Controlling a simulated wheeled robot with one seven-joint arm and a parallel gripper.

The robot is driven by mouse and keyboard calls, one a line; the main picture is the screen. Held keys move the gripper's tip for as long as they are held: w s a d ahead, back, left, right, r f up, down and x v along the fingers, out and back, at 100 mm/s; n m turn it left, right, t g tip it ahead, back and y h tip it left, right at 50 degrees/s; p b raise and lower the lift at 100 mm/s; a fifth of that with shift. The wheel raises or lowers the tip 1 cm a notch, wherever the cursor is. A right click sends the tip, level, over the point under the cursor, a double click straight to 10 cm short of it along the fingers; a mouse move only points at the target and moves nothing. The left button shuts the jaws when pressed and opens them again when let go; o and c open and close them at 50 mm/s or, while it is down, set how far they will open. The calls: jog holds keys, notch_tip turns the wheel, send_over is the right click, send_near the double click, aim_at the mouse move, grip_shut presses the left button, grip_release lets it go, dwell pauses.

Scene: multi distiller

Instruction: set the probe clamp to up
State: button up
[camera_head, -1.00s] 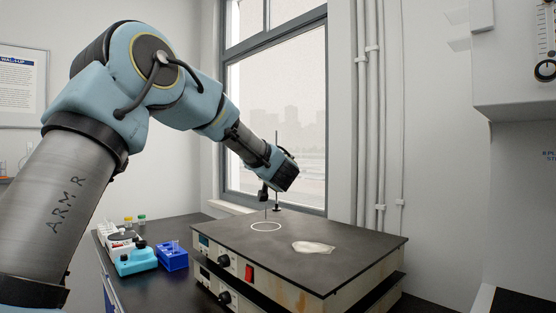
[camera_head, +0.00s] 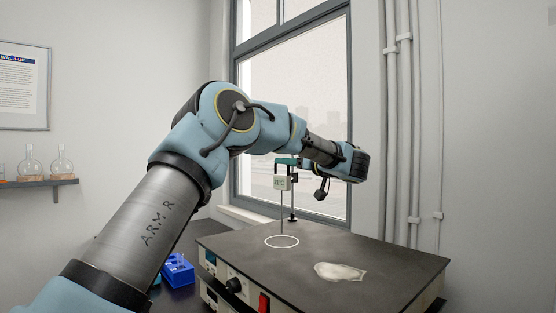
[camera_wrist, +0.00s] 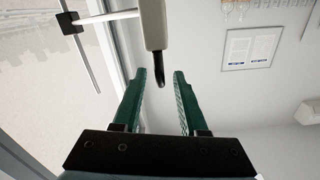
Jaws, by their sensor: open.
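The probe unit (camera_head: 282,183) is a small pale box with a temperature readout, on a thin upright stand (camera_head: 292,210) at the back of the hotplate. A thin probe hangs from it over the white ring on the plate. In the wrist view, a pale body (camera_wrist: 153,25) with a dark end (camera_wrist: 159,75) reaches down toward my gripper (camera_wrist: 160,78). A white crossbar joins it to a black block (camera_wrist: 69,22) on a rod. My green fingers are open, one either side of the dark end's line. Contact cannot be told. In the head view, my gripper (camera_head: 288,162) is at the unit's top.
The dark-topped hotplate (camera_head: 310,257) carries a whitish patch (camera_head: 340,271) at front right. A blue rack (camera_head: 178,270) stands left of it. The window (camera_head: 300,110) is close behind the stand. Pipes run up the wall at right.

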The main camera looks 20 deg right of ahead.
jog(key=shift+p+x, duration=0.5)
jog(key=shift+x, duration=1.85)
grip_shut()
